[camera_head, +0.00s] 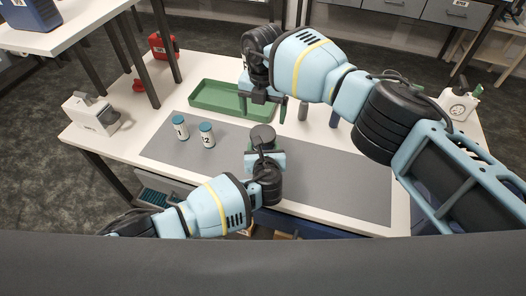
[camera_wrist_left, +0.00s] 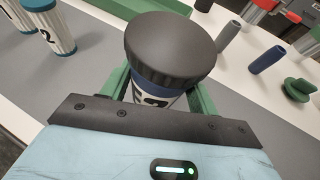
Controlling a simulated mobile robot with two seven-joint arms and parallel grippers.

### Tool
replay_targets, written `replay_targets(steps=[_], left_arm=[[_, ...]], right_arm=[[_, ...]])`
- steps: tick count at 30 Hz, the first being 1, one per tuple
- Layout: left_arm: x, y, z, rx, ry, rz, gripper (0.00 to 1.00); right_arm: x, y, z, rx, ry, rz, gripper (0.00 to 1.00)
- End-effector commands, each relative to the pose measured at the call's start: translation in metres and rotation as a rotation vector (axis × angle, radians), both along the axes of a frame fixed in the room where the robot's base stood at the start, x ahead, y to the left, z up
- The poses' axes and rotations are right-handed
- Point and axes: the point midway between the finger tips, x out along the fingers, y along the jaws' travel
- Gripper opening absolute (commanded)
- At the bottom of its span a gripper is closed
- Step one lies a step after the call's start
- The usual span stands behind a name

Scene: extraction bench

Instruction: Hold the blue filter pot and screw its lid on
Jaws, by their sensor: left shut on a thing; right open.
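The blue filter pot (camera_wrist_left: 155,98) stands upright between the green fingers of my left gripper (camera_wrist_left: 155,95), which is shut on it. Its wide dark lid (camera_wrist_left: 170,45) sits on top and also shows in the head view (camera_head: 262,132). I cannot tell how tightly the lid is screwed. The pot's body is mostly hidden in the head view by my left gripper and wrist. My right gripper (camera_head: 265,103) is open and empty, above and behind the pot, over the right part of the green tray.
Two white jars with blue caps (camera_head: 181,128) (camera_head: 207,134) stand left on the grey mat (camera_head: 335,180). A green tray (camera_head: 215,98) lies behind. A grey cylinder (camera_head: 303,110) and a blue cylinder (camera_head: 334,118) stand to the right. The mat's right side is clear.

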Motion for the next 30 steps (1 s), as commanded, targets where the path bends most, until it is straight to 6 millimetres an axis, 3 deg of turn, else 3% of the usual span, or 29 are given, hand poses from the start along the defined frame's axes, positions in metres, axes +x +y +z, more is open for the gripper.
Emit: replay_targets(steps=[5, 21, 30], left_arm=[[-0.0002, 0.0003, -0.0005, 0.0, 0.001, 0.001, 0.0], [-0.0002, 0.0004, -0.0007, 0.0, 0.001, 0.001, 0.0], [-0.0002, 0.0004, -0.0008, 0.0, 0.001, 0.001, 0.0]], right_arm=[[-0.0004, 0.0007, -0.0003, 0.001, 0.002, 0.158, 0.85], [-0.0006, 0.0009, -0.0005, 0.001, 0.002, 0.974, 0.85], [-0.0003, 0.0006, -0.0003, 0.0, 0.001, 1.15, 0.85]])
